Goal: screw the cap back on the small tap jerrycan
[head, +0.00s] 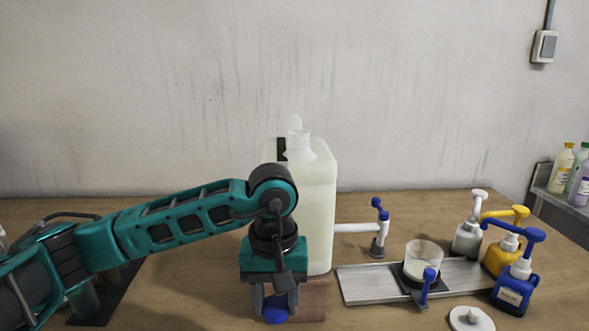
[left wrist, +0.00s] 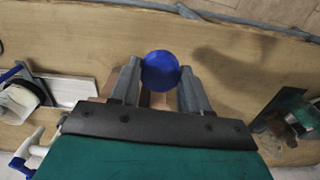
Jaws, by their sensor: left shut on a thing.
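The jerrycan (head: 318,205) is a tall, pale translucent canister standing behind my left gripper. Its neck (head: 298,142) at the top has no blue cap on it, and a whitish piece sticks up there. A tap with a blue handle (head: 379,215) stands out to its right on a white pipe. My left gripper (head: 275,304) points down in front of the jerrycan, shut on the round blue cap (head: 275,314). In the left wrist view the cap (left wrist: 160,70) sits between the fingertips (left wrist: 160,82). My right gripper is not in view.
A brown block (head: 313,300) is beside the gripper. White (head: 467,238), yellow (head: 502,255) and blue (head: 515,292) pump bottles stand further right. A white disc (head: 471,319) lies near the front.

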